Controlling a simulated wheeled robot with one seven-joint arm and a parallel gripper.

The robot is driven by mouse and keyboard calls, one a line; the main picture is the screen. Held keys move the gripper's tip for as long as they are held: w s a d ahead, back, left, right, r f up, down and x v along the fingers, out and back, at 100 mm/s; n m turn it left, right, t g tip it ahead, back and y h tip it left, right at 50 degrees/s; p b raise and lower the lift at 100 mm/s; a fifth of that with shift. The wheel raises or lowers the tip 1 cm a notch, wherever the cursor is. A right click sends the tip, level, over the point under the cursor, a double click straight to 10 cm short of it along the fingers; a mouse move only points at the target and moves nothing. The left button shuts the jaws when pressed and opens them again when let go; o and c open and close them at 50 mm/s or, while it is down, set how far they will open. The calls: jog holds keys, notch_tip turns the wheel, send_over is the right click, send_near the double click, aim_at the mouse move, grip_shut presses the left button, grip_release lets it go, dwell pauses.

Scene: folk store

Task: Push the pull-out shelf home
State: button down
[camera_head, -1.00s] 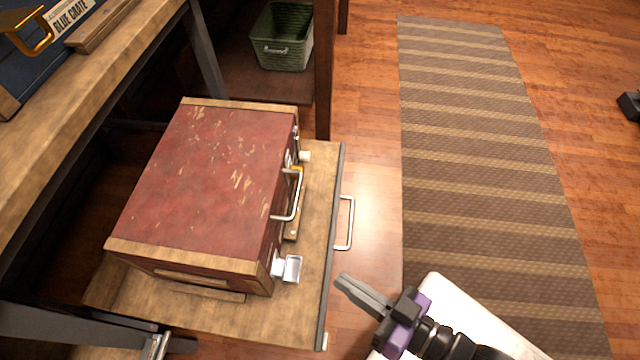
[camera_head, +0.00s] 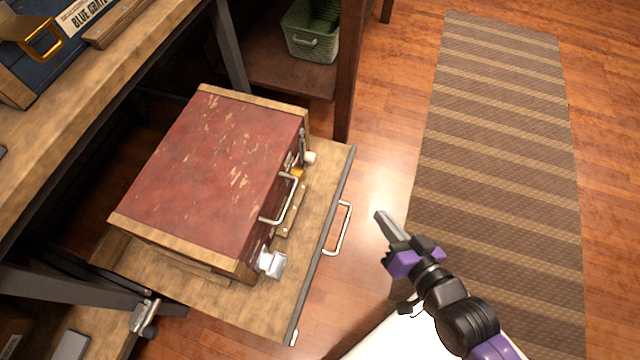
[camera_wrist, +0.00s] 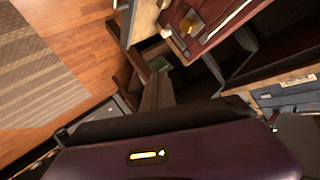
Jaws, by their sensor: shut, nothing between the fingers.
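The pull-out shelf (camera_head: 312,222) is a wooden board with a dark front edge and a pale bar handle (camera_head: 338,228). It sticks out from under the bench in the head view. A worn red case (camera_head: 212,172) with wooden edges and metal fittings stands on it. My gripper (camera_head: 381,216) is shut and empty, to the right of the handle and apart from it. In the wrist view the red case (camera_wrist: 204,22) shows at the top, and my gripper's dark body fills the bottom.
The bench top (camera_head: 120,85) carries a blue crate (camera_head: 62,42). A green basket (camera_head: 312,32) stands on a low shelf behind. A dark post (camera_head: 348,70) rises near the shelf's far corner. A striped rug (camera_head: 500,180) and open wood floor lie to the right.

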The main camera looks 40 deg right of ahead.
jog(key=w+d+f+m+g+p, duration=0.2)
jog(key=w+d+f+m+p, duration=0.1)
jog(key=w+d+f+m, duration=0.3)
jog(key=m+g+y, duration=0.4)
jog(key=m+y, duration=0.4)
jog(key=m, duration=0.7)
send_near(305, 192)
notch_tip(305, 192, down, 6)
jog(key=shift+d, duration=0.15)
jog(key=shift+w+a+r+b, duration=0.15)
jog(key=shift+w+a+b, duration=0.15)
jog(key=shift+w+a, duration=0.55)
jog(key=shift+w+a+r, duration=0.1)
jog(key=shift+w+a, duration=0.15)
jog(key=shift+w, duration=0.5)
jog(key=shift+w, duration=0.1)
